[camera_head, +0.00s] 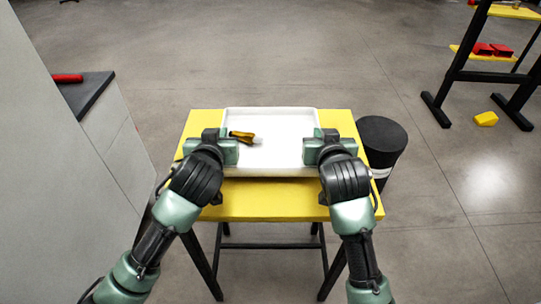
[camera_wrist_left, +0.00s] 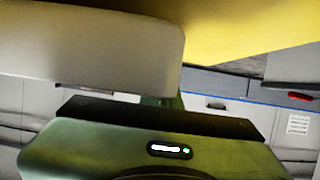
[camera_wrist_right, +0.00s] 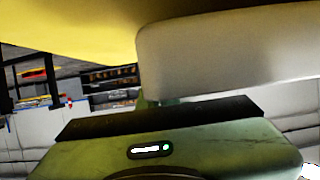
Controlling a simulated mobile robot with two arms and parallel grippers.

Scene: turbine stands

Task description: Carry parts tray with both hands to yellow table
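The white parts tray (camera_head: 285,128) is over the yellow table (camera_head: 338,207); whether it rests there or is just above is unclear. A yellow-brown part with a grey tip (camera_head: 241,136) lies inside, near its left side. My left gripper (camera_head: 222,147) is at the tray's left wall, and my right gripper (camera_head: 319,147) is at its right wall. The tray wall fills much of the left wrist view (camera_wrist_left: 95,50) and the right wrist view (camera_wrist_right: 225,50), close against both grippers. The fingertips are largely hidden, so their closure cannot be told.
A black cylindrical bin (camera_head: 383,143) stands at the table's right. A grey cabinet (camera_head: 60,150) is at the left. A black-framed stand (camera_head: 460,75) with red parts (camera_head: 492,50) is at the upper right, with a yellow block (camera_head: 486,119) on the floor. Floor beyond the table is clear.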

